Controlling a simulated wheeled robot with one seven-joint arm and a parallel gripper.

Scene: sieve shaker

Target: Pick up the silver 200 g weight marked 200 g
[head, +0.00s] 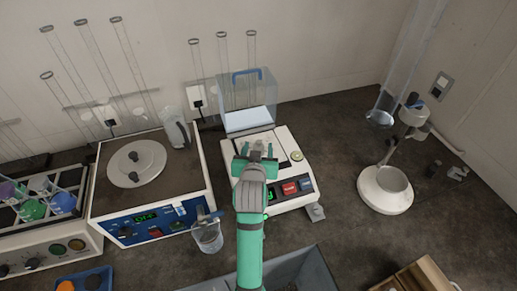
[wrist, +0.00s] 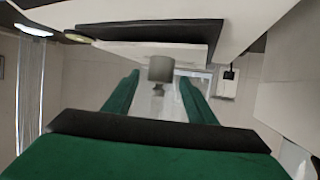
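A grey-silver cylindrical weight with a small knob (wrist: 160,68) shows in the wrist view, which looks upside down. It appears to stand on the pale pan of the balance (head: 283,205). No marking on it is legible. My gripper (head: 256,152) is over the balance in the head view. In the wrist view its two green fingers (wrist: 158,95) are apart, with the weight between or just beyond their tips. Gaps show on both sides of the weight. In the head view I cannot make out the weight by my gripper.
A clear box with a blue handle (head: 247,98) stands behind the balance. A hotplate unit (head: 150,190) and a beaker (head: 207,236) are to the left. A round-based stand (head: 385,192) is to the right. Bare bench lies between the balance and the stand.

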